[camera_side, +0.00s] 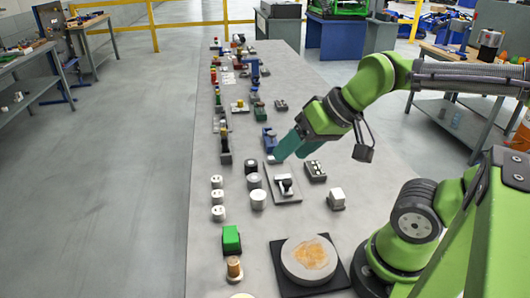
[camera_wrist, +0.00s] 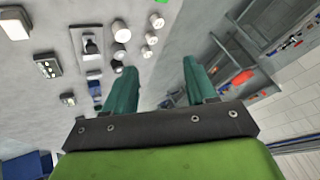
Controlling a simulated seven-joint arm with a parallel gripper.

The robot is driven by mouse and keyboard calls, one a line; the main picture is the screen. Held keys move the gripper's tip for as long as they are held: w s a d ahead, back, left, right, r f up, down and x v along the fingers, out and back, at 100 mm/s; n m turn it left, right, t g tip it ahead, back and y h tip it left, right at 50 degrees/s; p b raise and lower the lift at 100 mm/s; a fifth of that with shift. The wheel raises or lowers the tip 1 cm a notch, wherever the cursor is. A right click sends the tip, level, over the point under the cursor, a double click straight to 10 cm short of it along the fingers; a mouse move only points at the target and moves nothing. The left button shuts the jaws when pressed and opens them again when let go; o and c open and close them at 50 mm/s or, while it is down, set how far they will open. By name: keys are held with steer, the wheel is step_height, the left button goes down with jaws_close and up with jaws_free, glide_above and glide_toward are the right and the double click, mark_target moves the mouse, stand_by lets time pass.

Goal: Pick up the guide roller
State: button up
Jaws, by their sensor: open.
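My gripper (camera_side: 290,148) is open and empty above the long grey table, tilted down to the left. Its two teal fingers also show apart in the wrist view (camera_wrist: 160,68). I cannot tell which part is the guide roller. Round candidates stand left of my gripper in the side view: a dark-topped cylinder (camera_side: 252,167), a grey cylinder (camera_side: 254,181), a white cylinder (camera_side: 258,200), and a column of small white rollers (camera_side: 218,197). In the wrist view, white round parts (camera_wrist: 121,31) lie beyond the fingers, touching neither.
A grey plate with an upright fitting (camera_side: 287,196) lies below my gripper. A large disc (camera_side: 308,257) sits at the front.

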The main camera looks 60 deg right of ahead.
stand_by(0.3)
steer(key=o, duration=0.4)
steer(key=shift+c, duration=0.2)
